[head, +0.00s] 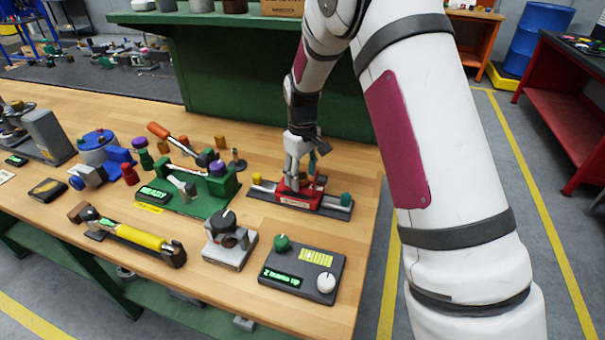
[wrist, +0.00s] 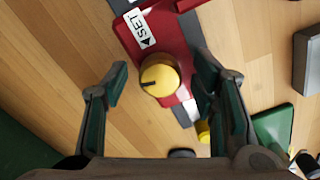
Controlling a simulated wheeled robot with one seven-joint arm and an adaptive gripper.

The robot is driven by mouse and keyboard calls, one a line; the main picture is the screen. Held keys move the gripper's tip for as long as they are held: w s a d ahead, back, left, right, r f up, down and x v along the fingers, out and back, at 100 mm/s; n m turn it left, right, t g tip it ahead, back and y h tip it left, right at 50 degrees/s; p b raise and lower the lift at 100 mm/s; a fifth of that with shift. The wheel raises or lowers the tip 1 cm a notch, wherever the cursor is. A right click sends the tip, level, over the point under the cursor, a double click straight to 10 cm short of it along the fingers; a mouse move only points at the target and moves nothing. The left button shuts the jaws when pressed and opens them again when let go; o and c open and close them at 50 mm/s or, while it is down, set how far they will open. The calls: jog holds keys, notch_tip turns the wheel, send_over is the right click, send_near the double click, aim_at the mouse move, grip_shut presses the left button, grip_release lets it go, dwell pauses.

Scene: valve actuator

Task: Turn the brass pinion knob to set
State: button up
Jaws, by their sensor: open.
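The brass pinion knob (wrist: 160,80) is a round yellow cap with a dark pointer line, on a red block (wrist: 177,30) that bears a white SET label with an arrow (wrist: 140,29). In the wrist view the pointer line points left, while the label lies above the knob. My gripper (wrist: 163,88) is open, with one finger on each side of the knob and a visible gap on the left. In the head view my gripper (head: 298,160) reaches down over the red block (head: 290,197), and the knob is hidden there.
The red block sits on a dark rail with a yellow knob (head: 257,178) and a teal knob (head: 346,199) at its ends. A green fixture (head: 205,195) stands left. A dark control box (head: 302,272) and a grey block with a dark knob (head: 230,240) stand nearer.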

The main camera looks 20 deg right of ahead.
jog(key=shift+f, duration=0.1)
jog(key=c, duration=1.1)
jog(key=shift+c, duration=0.2)
jog(key=shift+m, duration=0.4)
jog(key=m, duration=0.2)
jog(key=shift+m+b, duration=0.4)
jog(key=m, duration=0.3)
jog(key=shift+a+m+b, duration=0.1)
jog(key=shift+m+b, duration=0.2)
jog(key=m, duration=0.4)
jog(key=shift+a+m, duration=0.1)
jog(key=shift+m, duration=1.8)
